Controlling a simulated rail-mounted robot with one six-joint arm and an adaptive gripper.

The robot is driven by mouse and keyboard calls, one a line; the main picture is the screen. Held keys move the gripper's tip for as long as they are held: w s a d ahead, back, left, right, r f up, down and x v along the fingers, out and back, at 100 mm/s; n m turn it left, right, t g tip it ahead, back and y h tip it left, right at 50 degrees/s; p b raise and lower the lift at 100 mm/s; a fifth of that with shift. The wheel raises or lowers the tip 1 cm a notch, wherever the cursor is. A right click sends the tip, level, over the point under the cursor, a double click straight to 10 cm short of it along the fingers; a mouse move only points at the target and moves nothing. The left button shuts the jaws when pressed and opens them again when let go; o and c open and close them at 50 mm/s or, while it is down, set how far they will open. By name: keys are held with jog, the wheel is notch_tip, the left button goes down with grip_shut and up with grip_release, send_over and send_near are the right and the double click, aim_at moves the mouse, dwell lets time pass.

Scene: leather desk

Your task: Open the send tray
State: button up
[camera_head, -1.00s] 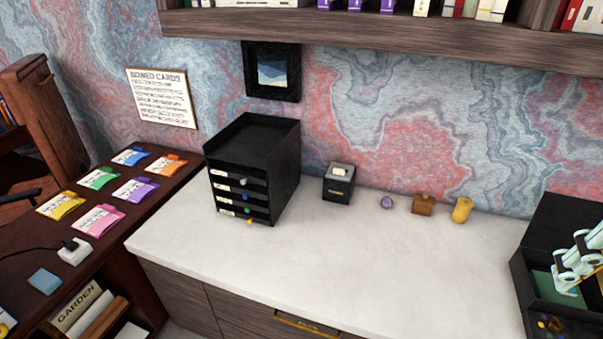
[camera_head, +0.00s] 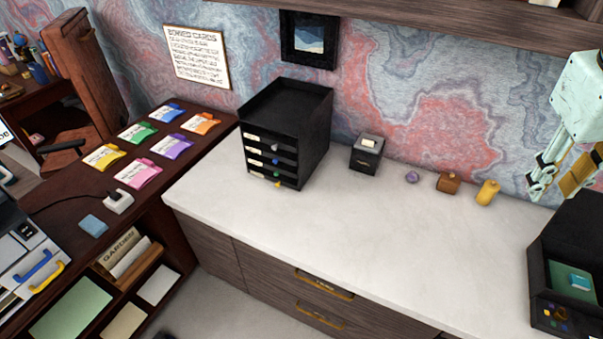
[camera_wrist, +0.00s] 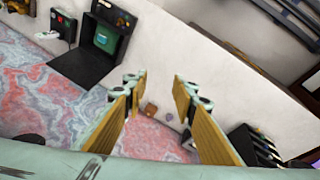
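A black tray stack (camera_head: 300,120) stands on the white counter against the wall. Its front has several labelled slots with small coloured knobs (camera_head: 277,161). The labels are too small to read, so I cannot tell which tray is the send tray. The stack also shows at the lower right of the wrist view (camera_wrist: 250,143). My gripper (camera_head: 560,182) is at the right of the head view, raised near the wall and far from the stack. In the wrist view its two fingers (camera_wrist: 160,80) are apart with nothing between them.
A black open box (camera_head: 570,245) stands at the counter's right end. A small black box (camera_head: 366,153), a wooden block (camera_head: 449,182) and a yellow bottle (camera_head: 487,192) line the wall. A grey device (camera_head: 25,265) with blue and yellow handles is lower left. The counter's middle is clear.

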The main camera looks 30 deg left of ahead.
jog(key=w+a+f+n+p, duration=0.2)
jog(key=w+a+p, duration=0.1)
jog(key=w+a, duration=0.3)
jog(key=w+a+f+n+t+h+b, duration=0.25)
jog(key=a+f+n, duration=0.25)
jog(key=a+f, duration=0.35)
jog(key=w+a+f+n+t+h+b, duration=0.1)
jog(key=w+a+f+n+h+b, duration=0.1)
jog(key=w+a+f+n, duration=0.45)
jog(key=w+a+f+n+t+h+b, duration=0.1)
jog(key=a+f+n+t+h+b, duration=0.2)
jog(key=a+f, duration=0.75)
jog(key=n+t+y+b, duration=0.5)
jog(key=n+t+y, duration=0.3)
jog(key=n+y, duration=0.5)
send_near(276, 175)
jog(key=s, duration=0.2)
jog(key=s+n+h, duration=0.1)
jog(key=s, duration=0.1)
jog(key=s+n+h, duration=0.1)
jog(key=s, duration=0.1)
jog(key=shift+a+r, duration=0.25)
jog(key=shift+w, duration=0.15)
jog(key=shift+w+a, duration=0.25)
jog(key=shift+w, duration=2)
jog(key=shift+w+a, duration=0.3)
jog(key=shift+w, duration=1.95)
jog(key=shift+w+a, duration=0.25)
jog(key=shift+w, duration=2)
